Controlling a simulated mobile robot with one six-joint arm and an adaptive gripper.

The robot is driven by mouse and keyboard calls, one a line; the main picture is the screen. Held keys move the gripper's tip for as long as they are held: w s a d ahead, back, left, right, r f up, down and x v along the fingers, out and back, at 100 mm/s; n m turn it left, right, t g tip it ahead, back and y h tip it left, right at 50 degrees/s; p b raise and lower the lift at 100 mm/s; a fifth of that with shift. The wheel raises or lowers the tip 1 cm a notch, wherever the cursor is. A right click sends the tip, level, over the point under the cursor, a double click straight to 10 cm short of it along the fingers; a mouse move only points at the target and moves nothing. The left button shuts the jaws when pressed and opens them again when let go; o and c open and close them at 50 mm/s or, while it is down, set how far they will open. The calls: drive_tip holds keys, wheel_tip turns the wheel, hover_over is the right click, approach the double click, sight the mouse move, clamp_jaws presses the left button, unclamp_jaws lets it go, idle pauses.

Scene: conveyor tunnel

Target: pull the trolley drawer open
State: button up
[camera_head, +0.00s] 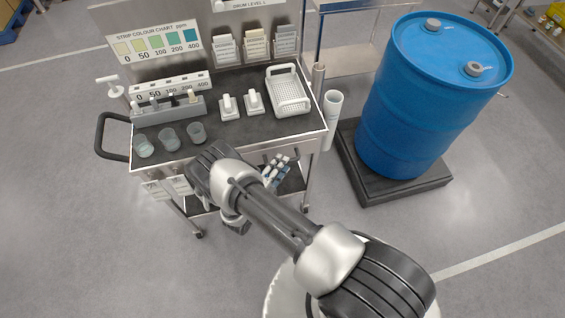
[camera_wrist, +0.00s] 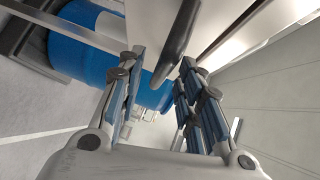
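The trolley (camera_head: 225,130) stands at the left-centre in the head view, with its front panel just under the dark top. My arm crosses in front of that panel and hides part of it. In the wrist view my gripper (camera_wrist: 162,58) is open, its two blue-padded fingers apart. A dark bar-shaped handle (camera_wrist: 180,38) on a pale panel reaches down toward the gap between the fingertips. The fingers are not closed on it. I cannot tell whether they touch it.
Beakers (camera_head: 169,138), a white basket (camera_head: 288,92) and a strip rack (camera_head: 168,109) stand on the trolley top. A blue drum (camera_head: 425,95) sits on a dark pallet (camera_head: 405,195) to the right. The floor in front and at left is clear.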

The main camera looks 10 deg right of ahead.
drive_tip(key=shift+x, duration=1.05)
clamp_jaws()
